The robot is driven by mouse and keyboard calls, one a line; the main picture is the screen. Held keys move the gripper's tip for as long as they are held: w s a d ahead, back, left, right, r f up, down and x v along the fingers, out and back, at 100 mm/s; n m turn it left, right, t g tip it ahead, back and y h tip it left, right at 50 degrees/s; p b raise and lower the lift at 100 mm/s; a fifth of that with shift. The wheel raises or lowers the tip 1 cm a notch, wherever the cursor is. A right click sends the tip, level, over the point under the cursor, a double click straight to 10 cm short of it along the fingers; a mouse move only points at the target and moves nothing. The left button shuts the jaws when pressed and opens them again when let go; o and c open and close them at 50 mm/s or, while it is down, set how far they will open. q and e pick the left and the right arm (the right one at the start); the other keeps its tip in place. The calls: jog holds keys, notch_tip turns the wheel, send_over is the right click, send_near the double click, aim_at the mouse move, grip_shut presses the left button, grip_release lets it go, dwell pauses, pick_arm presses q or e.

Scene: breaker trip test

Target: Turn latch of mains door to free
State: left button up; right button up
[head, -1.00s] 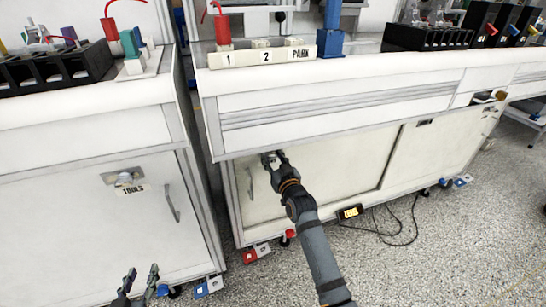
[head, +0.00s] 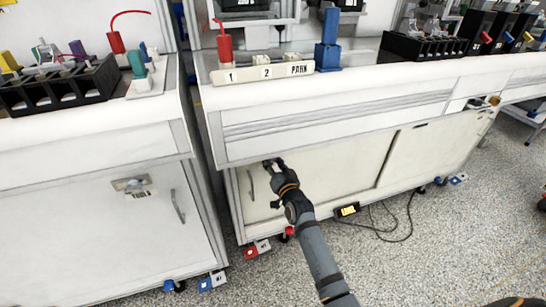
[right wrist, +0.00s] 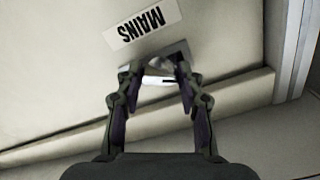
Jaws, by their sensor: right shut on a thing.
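The mains door (head: 330,180) is the cream cabinet door under the middle bench and looks closed. Its white label (right wrist: 142,24) reads MAINS and appears upside down in the right wrist view. My right gripper (head: 272,164) is at the door's upper left; it also shows in the right wrist view (right wrist: 156,76). It is shut on the latch (right wrist: 158,80), a pale knob on a grey metal plate, with a finger on each side. In the head view the gripper hides the latch. My left gripper is out of view.
The door's bar handle (head: 250,185) is just left of my right gripper. The tools door (head: 90,235) with its own latch plate (head: 132,185) is on the left cabinet. A cable and yellow device (head: 347,210) lie on the floor. The bench edge overhangs the door.

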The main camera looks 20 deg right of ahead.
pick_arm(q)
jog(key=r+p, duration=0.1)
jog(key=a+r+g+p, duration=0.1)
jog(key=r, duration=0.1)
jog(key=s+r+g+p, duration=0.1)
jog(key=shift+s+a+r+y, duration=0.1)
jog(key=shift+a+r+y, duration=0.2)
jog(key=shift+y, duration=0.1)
pick_arm(e)
jog(key=m, duration=1.2)
jog(key=shift+m, duration=0.3)
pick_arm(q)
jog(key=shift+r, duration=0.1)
pick_arm(e)
jog(key=o, duration=1.2)
jog(key=shift+c, duration=0.2)
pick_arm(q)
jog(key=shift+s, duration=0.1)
